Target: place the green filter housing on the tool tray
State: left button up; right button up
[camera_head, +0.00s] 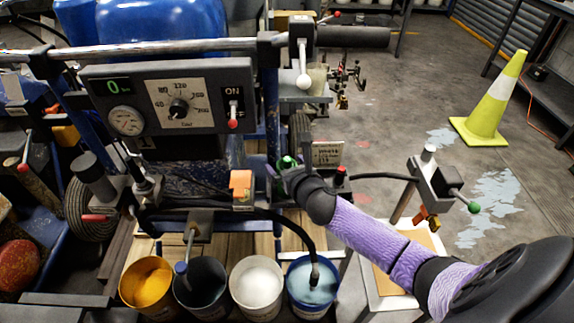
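A small green part (287,161), which looks like the green filter housing, shows on the striper just left of a small label plate. My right gripper (280,169) is right at it, reaching in from the lower right. The dark wrist and fingers cover part of the green part, and I cannot tell whether the fingers are closed on it. A grey shelf (291,88) on the machine, behind the handlebar, may be the tool tray, but this is not certain. My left gripper is not in view.
The control panel (140,100) and handlebar (150,48) stand to the left of my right gripper. Paint buckets (256,285) line the front, with a black hose dipping into the blue one (312,290). A lever bracket (436,180) stands right. Open floor and a yellow-green cone (492,105) lie beyond.

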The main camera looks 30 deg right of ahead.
jog(key=shift+r, duration=0.15)
jog(key=p+v, duration=0.4)
jog(key=v, duration=0.7)
jog(key=s+f+m+g, duration=0.4)
jog(key=s+f+m, duration=0.2)
jog(key=f+m, duration=0.3)
jog(key=s+f+m+g, duration=0.3)
jog(key=s+f+m, duration=0.35)
jog(key=f, duration=0.55)
jog(key=s+a+f+m+g, duration=0.2)
jog(key=s+f+m, duration=0.1)
jog(key=s+m, duration=0.2)
jog(key=s+a+f+m+g+y, duration=0.1)
jog(key=s+a+f+m+g, duration=0.1)
jog(key=s, duration=0.7)
jog(key=s+a+f+m+g+y, duration=0.1)
jog(key=s+a+f+m+g, duration=0.1)
jog(key=s+a+f+m, duration=0.2)
jog(key=s+f+m, duration=0.1)
jog(key=s+m, duration=0.2)
jog(key=m, duration=0.2)
jog(key=shift+a+f+g, duration=0.15)
jog(key=shift+f+g, duration=0.15)
jog(key=shift+g, duration=0.1)
jog(key=shift+s, duration=0.1)
